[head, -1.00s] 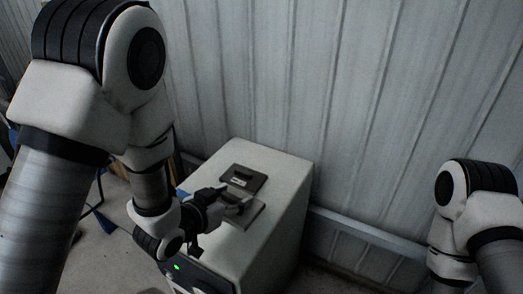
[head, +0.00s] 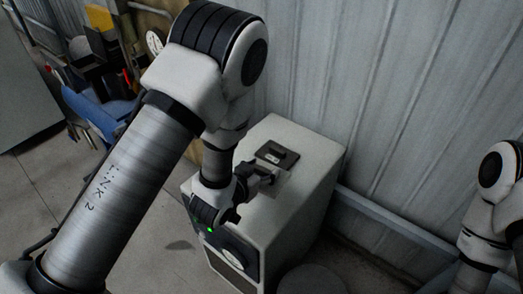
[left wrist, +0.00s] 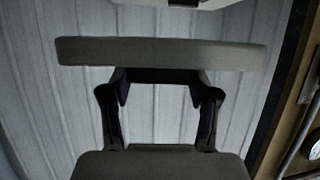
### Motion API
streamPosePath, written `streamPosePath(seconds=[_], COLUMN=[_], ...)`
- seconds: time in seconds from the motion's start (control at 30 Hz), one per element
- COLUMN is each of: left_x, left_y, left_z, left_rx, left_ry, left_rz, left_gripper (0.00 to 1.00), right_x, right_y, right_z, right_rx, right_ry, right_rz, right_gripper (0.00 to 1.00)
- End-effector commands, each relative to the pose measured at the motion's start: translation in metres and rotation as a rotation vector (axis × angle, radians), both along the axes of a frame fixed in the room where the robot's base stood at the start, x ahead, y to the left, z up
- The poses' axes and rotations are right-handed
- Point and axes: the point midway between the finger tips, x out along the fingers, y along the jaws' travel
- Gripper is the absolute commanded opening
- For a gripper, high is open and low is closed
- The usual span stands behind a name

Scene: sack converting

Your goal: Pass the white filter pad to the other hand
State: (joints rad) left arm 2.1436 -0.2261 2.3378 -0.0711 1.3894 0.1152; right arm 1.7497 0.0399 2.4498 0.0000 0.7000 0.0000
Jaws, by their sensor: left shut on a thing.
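The white filter pad (left wrist: 160,53) shows edge-on in the left wrist view as a long, pale, flat bar across the fingertips. My left gripper (head: 264,174) is shut on it, above the top of a white cabinet in the head view. In the head view the pad (head: 270,186) is a small grey patch, partly hidden by the gripper. My right arm shows at the right edge of the head view, but its gripper is out of view.
The white cabinet (head: 312,170) stands by a corrugated metal wall (head: 400,90). A dark plate with a handle (head: 277,153) lies on its top. A green light shows at its front. A blue object (head: 95,115) and clutter stand at left. A round grey top (head: 312,280) is at the bottom.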

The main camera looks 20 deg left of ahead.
Motion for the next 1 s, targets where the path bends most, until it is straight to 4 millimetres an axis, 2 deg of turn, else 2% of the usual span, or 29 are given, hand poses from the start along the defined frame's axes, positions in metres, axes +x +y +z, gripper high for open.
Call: streamPosePath(seconds=[0.4, 0.53, 0.7, 1.0], left_x=[-0.025, -0.031, -0.035, -0.040], left_y=[-0.111, -0.135, -0.143, -0.121], left_z=[0.001, 0.001, 0.001, 0.001], left_rx=[0.003, 0.002, -0.002, 0.000], left_ry=[-0.005, -0.004, -0.001, -0.005], left_rz=[-0.748, -0.905, -0.995, -1.243], left_gripper=[0.37, 0.37, 0.37, 0.37], right_x=[0.000, 0.000, 0.000, 0.000], right_y=[0.000, 0.000, 0.000, 0.000], right_z=[0.000, 0.000, 0.000, 0.000], right_rx=[0.000, 0.000, 0.000, 0.000], right_ry=[0.000, 0.000, 0.000, 0.000], right_rz=[0.000, 0.000, 0.000, 0.000], right_gripper=[0.40, 0.40, 0.40, 0.40])
